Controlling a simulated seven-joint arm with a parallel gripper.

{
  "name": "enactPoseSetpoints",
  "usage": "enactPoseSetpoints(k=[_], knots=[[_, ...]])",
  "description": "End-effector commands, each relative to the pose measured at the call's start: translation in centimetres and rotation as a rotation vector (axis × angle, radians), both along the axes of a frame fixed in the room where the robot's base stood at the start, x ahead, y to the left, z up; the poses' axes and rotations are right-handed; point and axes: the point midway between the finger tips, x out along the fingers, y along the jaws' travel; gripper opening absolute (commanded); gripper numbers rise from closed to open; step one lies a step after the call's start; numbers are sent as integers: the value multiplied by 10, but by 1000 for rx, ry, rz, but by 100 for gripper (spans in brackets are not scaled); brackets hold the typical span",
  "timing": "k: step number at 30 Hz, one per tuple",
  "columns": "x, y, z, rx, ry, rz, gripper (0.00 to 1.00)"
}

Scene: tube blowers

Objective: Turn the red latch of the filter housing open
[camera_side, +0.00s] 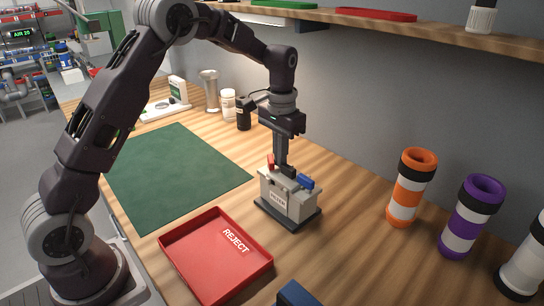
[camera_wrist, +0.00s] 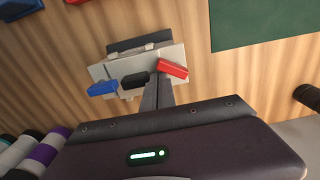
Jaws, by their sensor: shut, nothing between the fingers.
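The filter housing (camera_side: 287,203) is a grey box on a dark base, standing on the wooden bench right of centre in the side view. It also shows in the wrist view (camera_wrist: 112,71). On its top are a red latch (camera_side: 271,161), a black part and a blue part (camera_side: 305,181). In the wrist view the red latch (camera_wrist: 173,69) lies slanted at the right end of the row. My gripper (camera_side: 281,164) points down over the housing, shut and empty, with its tips close to the red latch and the black part. I cannot tell if they touch the latch.
A red tray marked REJECT (camera_side: 215,256) lies left of and in front of the housing. A green mat (camera_side: 175,176) covers bench to the left. Orange (camera_side: 411,187) and purple (camera_side: 472,216) striped tubes stand to the right. A shelf (camera_side: 400,28) runs above along the wall.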

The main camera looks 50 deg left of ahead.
Motion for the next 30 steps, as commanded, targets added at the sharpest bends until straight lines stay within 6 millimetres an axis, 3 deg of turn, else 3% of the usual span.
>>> enactPoseSetpoints(k=[30], knots=[[-21,3,0,0,1,1,0]])
